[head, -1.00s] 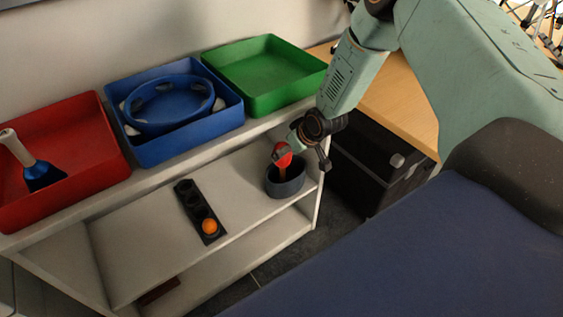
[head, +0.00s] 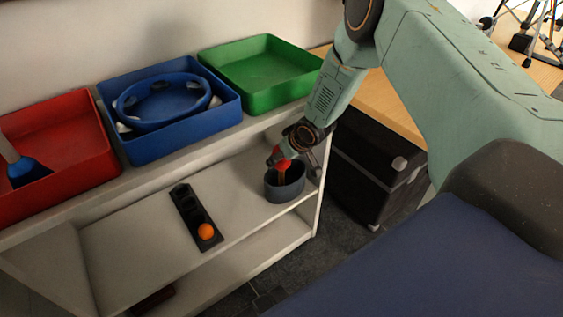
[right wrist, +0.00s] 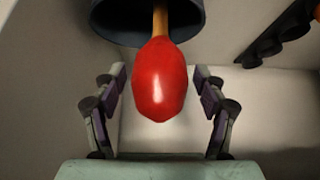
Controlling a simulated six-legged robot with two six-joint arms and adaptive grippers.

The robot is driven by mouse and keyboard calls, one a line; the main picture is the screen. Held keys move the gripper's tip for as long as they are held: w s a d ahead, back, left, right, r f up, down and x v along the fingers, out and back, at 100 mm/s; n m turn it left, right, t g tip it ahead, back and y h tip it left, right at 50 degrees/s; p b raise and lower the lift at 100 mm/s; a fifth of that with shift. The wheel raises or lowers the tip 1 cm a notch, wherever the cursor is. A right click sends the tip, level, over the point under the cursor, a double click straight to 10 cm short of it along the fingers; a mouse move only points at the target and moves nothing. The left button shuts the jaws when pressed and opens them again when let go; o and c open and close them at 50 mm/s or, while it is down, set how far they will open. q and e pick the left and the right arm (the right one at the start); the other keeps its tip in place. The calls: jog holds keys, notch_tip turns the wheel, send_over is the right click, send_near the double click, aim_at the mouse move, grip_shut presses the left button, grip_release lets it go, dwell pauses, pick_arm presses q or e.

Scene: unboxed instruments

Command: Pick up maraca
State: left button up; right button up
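The maraca (right wrist: 159,79) has a red head and a wooden handle that goes down into a dark grey cup (right wrist: 108,15). In the head view the red head (head: 283,164) shows just above the cup (head: 285,184), which stands on the middle shelf at its right end. My right gripper (right wrist: 159,98) is open, with one finger on each side of the red head and a gap on both sides. In the head view this gripper (head: 292,150) is at the maraca and partly hides it. My left gripper is not in view.
A black holder (head: 187,206) with an orange ball (head: 206,231) lies left of the cup on the shelf. Above are a red tray (head: 75,140), a blue tray (head: 160,150) and a green tray (head: 262,68). A black case (head: 370,170) stands right of the shelf.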

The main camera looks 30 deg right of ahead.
jog(key=c, duration=0.9)
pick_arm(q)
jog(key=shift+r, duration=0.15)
pick_arm(e)
jog(key=shift+r, duration=0.1)
jog(key=shift+c, duration=0.2)
pick_arm(q)
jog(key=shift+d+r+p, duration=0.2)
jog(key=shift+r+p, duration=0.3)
jog(key=shift+p, duration=0.2)
pick_arm(e)
jog(key=shift+r, duration=0.5)
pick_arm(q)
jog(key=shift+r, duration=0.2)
pick_arm(e)
jog(key=shift+r, duration=0.2)
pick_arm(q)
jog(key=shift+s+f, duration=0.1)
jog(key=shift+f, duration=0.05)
pick_arm(e)
jog(key=shift+f, duration=0.1)
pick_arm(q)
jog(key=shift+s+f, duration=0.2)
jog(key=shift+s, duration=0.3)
pick_arm(e)
jog(key=shift+s, duration=0.25)
